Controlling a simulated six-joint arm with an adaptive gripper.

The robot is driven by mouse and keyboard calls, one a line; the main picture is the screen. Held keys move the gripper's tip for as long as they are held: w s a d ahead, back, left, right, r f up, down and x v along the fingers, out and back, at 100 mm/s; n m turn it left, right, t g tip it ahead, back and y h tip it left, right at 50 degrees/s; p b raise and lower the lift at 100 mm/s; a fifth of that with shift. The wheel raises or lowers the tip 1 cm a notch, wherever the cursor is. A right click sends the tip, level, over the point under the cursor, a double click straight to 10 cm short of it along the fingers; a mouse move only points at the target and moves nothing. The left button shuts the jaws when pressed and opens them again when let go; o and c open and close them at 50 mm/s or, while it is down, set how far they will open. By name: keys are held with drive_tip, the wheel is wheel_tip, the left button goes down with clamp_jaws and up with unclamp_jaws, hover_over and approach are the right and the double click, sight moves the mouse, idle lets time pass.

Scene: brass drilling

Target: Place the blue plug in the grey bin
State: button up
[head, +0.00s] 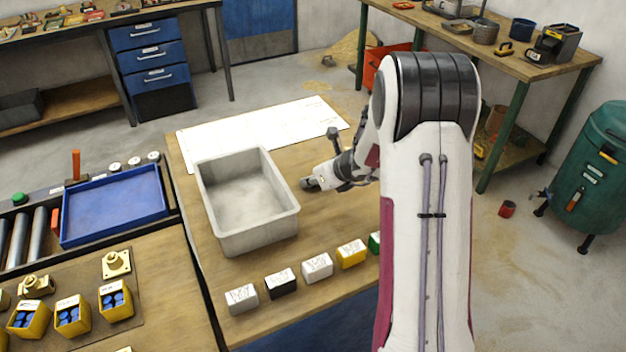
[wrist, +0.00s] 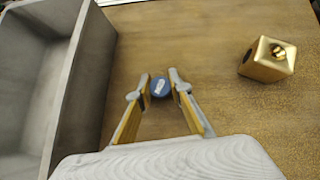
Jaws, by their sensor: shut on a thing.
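The blue plug (wrist: 160,86) is a small round piece between the fingertips of my gripper (wrist: 161,88) in the wrist view. My gripper is shut on it. In the head view my gripper (head: 309,184) is just right of the grey bin, low over the wooden table, and the plug cannot be made out there. The grey bin (head: 288,221) is an open rectangular box, and it looks empty in the head view. Its wall (wrist: 84,75) fills the left side of the wrist view. I cannot tell whether the plug touches the table.
A brass block (wrist: 267,60) with a hole stands right of my gripper. Several small labelled boxes, including a yellow one (head: 351,254), line the table's front edge. A blue tray (head: 115,205) and yellow cups of blue plugs (head: 72,318) lie left. A white sheet (head: 262,128) lies behind the bin.

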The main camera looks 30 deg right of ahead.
drive_tip(key=shift+r, duration=4.95)
drive_tip(key=shift+w+a, duration=0.15)
drive_tip(key=shift+a, duration=0.3)
drive_tip(key=s+a+r, duration=0.2)
drive_tip(key=a, duration=2.2)
drive_tip(key=s+d+f+m+h, duration=0.1)
drive_tip(key=s+d+m+h, duration=0.1)
drive_tip(key=d, duration=0.4)
drive_tip(key=shift+s+f+m+h, duration=0.15)
drive_tip(key=shift+s+m+h, duration=0.15)
drive_tip(key=shift+m+h, duration=0.7)
drive_tip(key=shift+f, duration=0.15)
